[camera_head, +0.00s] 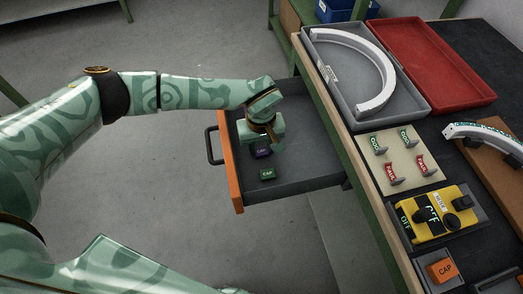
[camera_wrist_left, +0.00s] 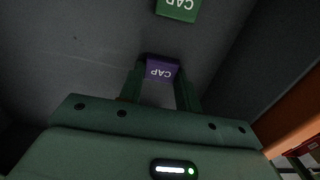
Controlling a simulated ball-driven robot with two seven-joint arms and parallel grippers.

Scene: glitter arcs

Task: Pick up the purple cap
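The purple cap (camera_head: 262,152) lies in the open grey drawer (camera_head: 310,168), behind the green cap (camera_head: 267,174). My left gripper (camera_head: 262,138) points down into the drawer just over the purple cap and partly covers it. In the left wrist view, the purple cap (camera_wrist_left: 161,70) shows between the tips of the two green fingers (camera_wrist_left: 160,82). The fingers are spread to about the cap's width; firm contact cannot be made out. The green cap (camera_wrist_left: 178,9) sits at the top edge there. My right gripper is not in view.
The drawer has an orange front (camera_head: 232,165) with a dark handle (camera_head: 209,146). On the bench are a grey tray (camera_head: 418,103) with a white arc, a red tray (camera_head: 435,62), a tag board (camera_head: 402,160), a yellow box (camera_head: 437,213) and an orange cap (camera_head: 441,271).

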